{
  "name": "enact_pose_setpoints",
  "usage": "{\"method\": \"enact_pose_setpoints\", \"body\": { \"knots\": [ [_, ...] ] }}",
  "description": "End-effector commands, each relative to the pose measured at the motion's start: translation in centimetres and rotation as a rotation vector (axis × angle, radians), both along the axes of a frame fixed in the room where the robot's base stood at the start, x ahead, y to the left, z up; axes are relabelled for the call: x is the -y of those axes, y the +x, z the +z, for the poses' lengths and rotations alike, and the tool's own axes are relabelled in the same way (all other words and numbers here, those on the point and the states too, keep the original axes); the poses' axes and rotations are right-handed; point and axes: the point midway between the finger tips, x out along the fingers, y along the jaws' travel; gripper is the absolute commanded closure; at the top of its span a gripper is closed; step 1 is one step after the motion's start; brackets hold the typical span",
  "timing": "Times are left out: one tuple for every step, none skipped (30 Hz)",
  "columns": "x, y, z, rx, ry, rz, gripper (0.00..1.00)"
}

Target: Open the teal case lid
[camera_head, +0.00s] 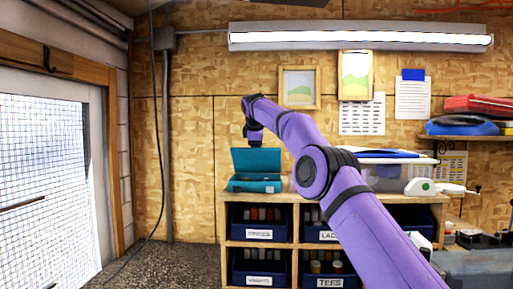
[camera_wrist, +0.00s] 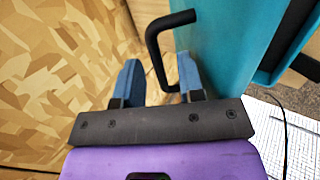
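The teal case (camera_head: 254,186) sits on top of the wooden shelf unit. Its teal lid (camera_head: 256,160) stands raised, roughly upright, at the back of the case. In the wrist view the lid (camera_wrist: 225,45) fills the upper right, with a black bent handle (camera_wrist: 153,48) projecting from it. My gripper (camera_head: 254,138) is just above the lid's top edge in the head view. In the wrist view my gripper's (camera_wrist: 158,62) two blue fingers are apart. The handle's bar passes between them, near the right finger; firm contact on both sides does not show.
Blue bins (camera_head: 259,222) fill the shelf unit (camera_head: 225,238) below. A clear storage box (camera_head: 385,178) and a white tool (camera_head: 422,187) stand to the right on top. The wooden wall (camera_wrist: 35,85) is close on the gripper's left in the wrist view.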

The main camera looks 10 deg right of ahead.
Motion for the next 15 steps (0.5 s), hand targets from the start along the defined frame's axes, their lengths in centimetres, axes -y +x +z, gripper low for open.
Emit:
{"method": "enact_pose_setpoints", "body": {
  "knots": [
    [0.0, -0.1, 0.2, 0.001, 0.000, 0.000, 0.64],
    [-0.1, -0.2, 0.3, 0.001, 0.000, 0.000, 0.64],
    [-0.1, -0.3, 0.6, 0.001, 0.000, 0.001, 0.64],
    [-0.2, -0.5, 0.8, 0.001, 0.000, 0.001, 0.64],
    [-0.3, -0.7, 1.1, 0.002, 0.000, 0.001, 0.64],
    [-0.4, -1.0, 1.6, 0.002, 0.001, 0.001, 0.64],
    [-0.5, -1.3, 2.0, 0.003, 0.001, 0.001, 0.64],
    [-0.6, -1.5, 2.5, 0.003, 0.001, 0.001, 0.64],
    [-0.7, -1.9, 3.1, 0.003, 0.001, 0.001, 0.64],
    [-0.8, -2.2, 3.6, 0.003, 0.001, 0.001, 0.64],
    [-0.9, -2.6, 4.1, 0.003, 0.001, 0.001, 0.64],
    [-1.0, -3.0, 4.7, 0.003, 0.001, 0.001, 0.64],
    [-1.1, -3.3, 5.1, 0.002, 0.000, 0.001, 0.64],
    [-1.2, -3.5, 5.6, 0.002, 0.000, 0.001, 0.64],
    [-1.3, -3.9, 6.2, 0.003, 0.000, 0.001, 0.64]
  ]
}}
